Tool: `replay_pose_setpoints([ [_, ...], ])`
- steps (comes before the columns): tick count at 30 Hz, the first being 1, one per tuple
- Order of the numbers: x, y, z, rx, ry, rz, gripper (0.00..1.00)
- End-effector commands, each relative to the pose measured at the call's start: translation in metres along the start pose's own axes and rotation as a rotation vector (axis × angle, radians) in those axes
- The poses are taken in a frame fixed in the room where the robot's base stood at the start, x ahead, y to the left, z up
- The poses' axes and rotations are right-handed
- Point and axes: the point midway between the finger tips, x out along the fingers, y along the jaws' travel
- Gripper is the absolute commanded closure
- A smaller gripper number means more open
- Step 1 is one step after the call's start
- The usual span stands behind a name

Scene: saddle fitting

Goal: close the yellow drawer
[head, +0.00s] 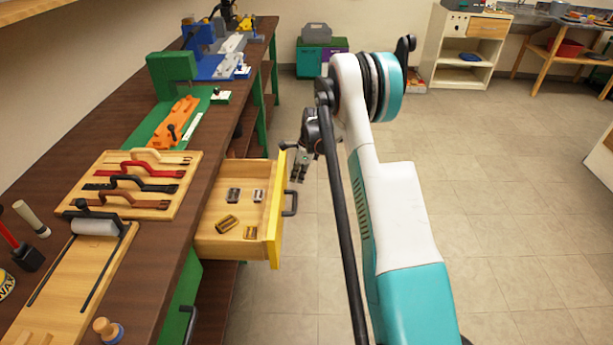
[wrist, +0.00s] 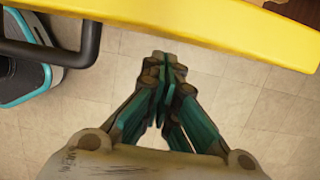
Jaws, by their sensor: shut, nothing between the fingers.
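The yellow drawer (head: 274,215) stands pulled out from the dark workbench in the head view. Its wooden inside holds several small metal and brass pieces. A dark bar handle (head: 290,197) sits on its yellow front. In the wrist view my gripper (wrist: 165,62) is shut and empty, with the yellow drawer edge (wrist: 200,20) across the top and the handle (wrist: 85,50) at upper left. I cannot tell whether the fingers touch the drawer.
The workbench (head: 160,235) runs along the left, with a wooden rack (head: 160,207) of tools and an orange part (head: 177,122) on a green board. Shelves (head: 464,75) and a small table stand at the back right. The tiled floor (head: 490,200) on the right is clear.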

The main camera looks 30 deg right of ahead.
Motion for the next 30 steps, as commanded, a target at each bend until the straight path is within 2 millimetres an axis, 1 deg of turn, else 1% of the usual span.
replay_pose_setpoints([
  [4, 0.003, 0.000, 0.009, 0.001, 0.000, 0.000, 1.00],
  [16, 0.002, 0.000, 0.012, 0.001, 0.000, 0.000, 1.00],
  [20, 0.004, 0.000, 0.021, -0.001, 0.000, 0.000, 1.00],
  [23, 0.008, 0.000, 0.036, -0.002, 0.000, 0.000, 1.00],
  [26, 0.013, 0.000, 0.056, -0.004, 0.000, 0.000, 1.00],
  [30, 0.022, 0.000, 0.091, -0.004, 0.000, 0.000, 1.00],
])
